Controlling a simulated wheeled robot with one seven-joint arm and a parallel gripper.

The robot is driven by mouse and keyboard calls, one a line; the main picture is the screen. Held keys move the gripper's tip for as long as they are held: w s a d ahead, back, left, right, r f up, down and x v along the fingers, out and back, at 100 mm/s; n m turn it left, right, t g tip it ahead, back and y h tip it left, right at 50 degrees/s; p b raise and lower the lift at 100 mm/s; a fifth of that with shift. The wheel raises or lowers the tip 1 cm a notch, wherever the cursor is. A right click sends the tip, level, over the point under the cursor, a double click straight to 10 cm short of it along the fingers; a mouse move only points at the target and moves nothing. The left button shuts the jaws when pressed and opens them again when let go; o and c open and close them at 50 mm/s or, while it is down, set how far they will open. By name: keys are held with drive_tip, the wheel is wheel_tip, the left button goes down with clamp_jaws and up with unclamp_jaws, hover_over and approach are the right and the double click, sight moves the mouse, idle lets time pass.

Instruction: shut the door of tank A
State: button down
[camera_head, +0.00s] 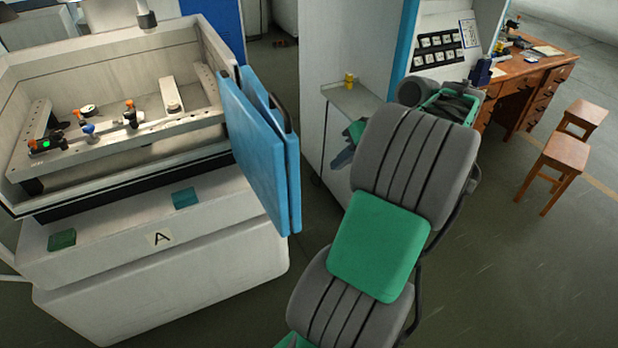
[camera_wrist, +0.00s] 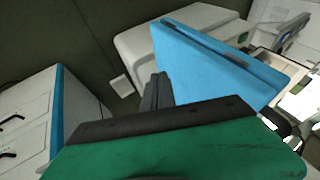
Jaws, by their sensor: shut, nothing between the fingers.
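Tank A (camera_head: 160,262) is the white machine tank at the left of the head view, with an "A" label on its front. Its blue door (camera_head: 262,155) stands open, swung out from the tank's right front corner, leaving the front open. A dark strip runs along the door's top. In the wrist view the door (camera_wrist: 215,65) is large, just beyond my fingers. My gripper (camera_wrist: 155,90) is shut and empty. In the head view my gripper (camera_head: 341,160) is partly hidden behind my arm, right of the door with a visible gap.
Inside the tank are clamping rails (camera_head: 150,130) with small fixtures. A white cabinet with a blue edge (camera_head: 403,45) stands behind my arm. A wooden desk (camera_head: 525,70) and stools (camera_head: 565,155) are at the right. Floor is clear between door and arm.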

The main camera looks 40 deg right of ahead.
drive_tip(key=w+a+f+n+b, duration=0.1)
drive_tip(key=w+a+f, duration=0.3)
drive_tip(key=a+f, duration=0.2)
drive_tip(key=shift+w+a+y, duration=0.15)
drive_tip(key=shift+w+y, duration=0.15)
idle(0.5)
